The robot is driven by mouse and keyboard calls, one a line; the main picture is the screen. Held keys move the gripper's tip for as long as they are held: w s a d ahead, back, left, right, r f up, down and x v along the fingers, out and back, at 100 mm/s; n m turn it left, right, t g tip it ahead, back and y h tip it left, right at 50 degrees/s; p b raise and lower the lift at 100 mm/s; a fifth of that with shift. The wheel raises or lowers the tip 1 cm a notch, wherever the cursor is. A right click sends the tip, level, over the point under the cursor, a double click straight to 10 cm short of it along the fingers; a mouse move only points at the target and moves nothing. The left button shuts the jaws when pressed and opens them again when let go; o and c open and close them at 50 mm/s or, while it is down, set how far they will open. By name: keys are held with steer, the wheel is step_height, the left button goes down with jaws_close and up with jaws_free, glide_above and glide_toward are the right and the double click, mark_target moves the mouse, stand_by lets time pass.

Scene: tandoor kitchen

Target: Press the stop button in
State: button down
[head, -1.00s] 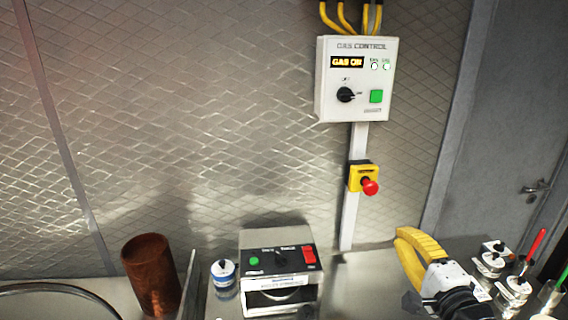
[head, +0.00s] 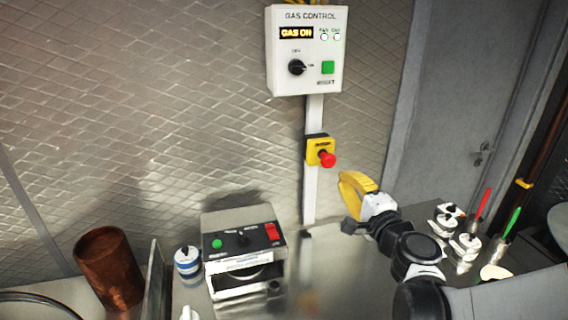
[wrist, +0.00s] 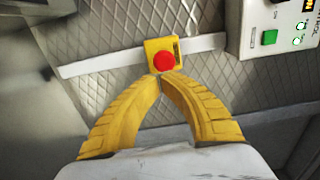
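The red stop button (head: 327,159) sticks out of a yellow box (head: 315,147) on a white vertical strip on the wall, below the gas control panel. In the wrist view the red button (wrist: 164,62) shows just beyond my fingertips, its round face uncovered. My gripper (head: 348,176), with yellow fingers, is to the lower right of the button in the head view. In the wrist view the two fingers of my gripper (wrist: 161,76) meet at their tips, with nothing between them. A small gap seems to lie between the tips and the button.
The gas control panel (head: 306,52) above reads GAS ON, with a black knob and a green button. A machine (head: 245,250) with a red switch stands on the steel counter. A blue-and-white tin (head: 187,262) and a copper-brown cylinder (head: 109,268) are left; several lidded jars (head: 464,245) are right.

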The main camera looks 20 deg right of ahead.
mark_target(332, 165)
steer(key=w+b, duration=0.1)
steer(key=w, duration=0.5)
